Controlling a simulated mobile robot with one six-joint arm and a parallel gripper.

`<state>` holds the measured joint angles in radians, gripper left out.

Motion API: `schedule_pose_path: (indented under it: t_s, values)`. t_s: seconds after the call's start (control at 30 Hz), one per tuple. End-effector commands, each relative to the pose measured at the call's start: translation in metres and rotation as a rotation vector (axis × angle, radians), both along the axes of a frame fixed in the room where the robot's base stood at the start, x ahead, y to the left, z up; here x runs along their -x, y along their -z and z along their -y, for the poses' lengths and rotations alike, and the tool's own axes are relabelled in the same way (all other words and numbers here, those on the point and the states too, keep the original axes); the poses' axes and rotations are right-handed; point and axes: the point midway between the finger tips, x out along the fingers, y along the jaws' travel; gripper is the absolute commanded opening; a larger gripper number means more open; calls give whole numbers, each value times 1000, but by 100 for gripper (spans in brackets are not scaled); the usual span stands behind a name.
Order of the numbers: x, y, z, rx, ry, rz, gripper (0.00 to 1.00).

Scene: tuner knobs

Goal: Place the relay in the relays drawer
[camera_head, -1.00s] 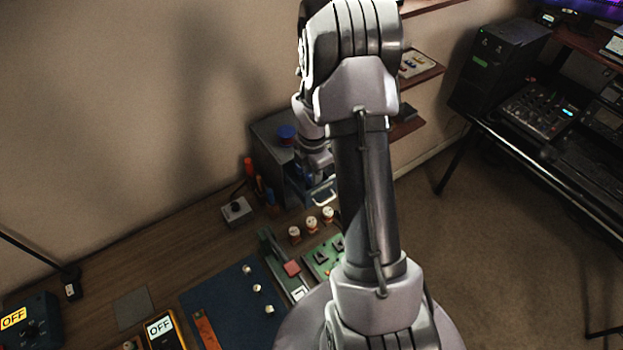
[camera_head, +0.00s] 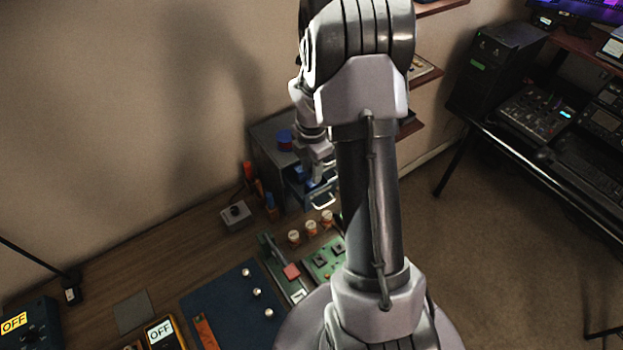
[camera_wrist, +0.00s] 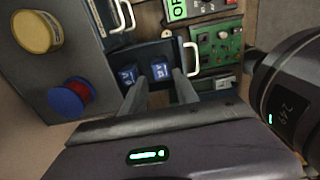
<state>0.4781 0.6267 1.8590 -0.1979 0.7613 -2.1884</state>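The open drawer (camera_wrist: 150,50) is dark blue with a white handle (camera_wrist: 190,58) and juts from the grey cabinet. Two blue blocks with white markings, which look like relays, show at the drawer: a left relay (camera_wrist: 128,75) and a right relay (camera_wrist: 160,69). My gripper (camera_wrist: 159,80) is over the drawer with its fingers apart. The right relay appears between and beyond the fingertips, with gaps on both sides; the left relay is beside the left finger. In the head view my gripper (camera_head: 318,178) is at the cabinet front, partly hidden by my arm.
The grey cabinet (camera_wrist: 50,80) carries a blue-and-red spool (camera_wrist: 72,98) and a yellow spool (camera_wrist: 37,32). Another drawer handle (camera_wrist: 127,15) shows nearby. Green circuit boards (camera_head: 325,258) and several small jars (camera_head: 311,228) stand on the bench in front.

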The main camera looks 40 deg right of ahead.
Motion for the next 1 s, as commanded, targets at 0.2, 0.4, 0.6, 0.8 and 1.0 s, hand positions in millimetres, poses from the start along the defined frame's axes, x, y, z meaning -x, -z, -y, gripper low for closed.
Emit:
schedule_pose_path:
  t_s: [0.2, 0.4, 0.6, 0.8, 1.0]
  values:
    - [0, -49, 0, 0, 0, 1, 36]
    - [0, -60, -2, 0, 9, 2, 36]
    - [16, -156, -79, -27, 480, 150, 36]
    - [106, -245, -197, -315, 1307, 282, 36]
    - [169, -254, -244, -572, 1772, 209, 36]
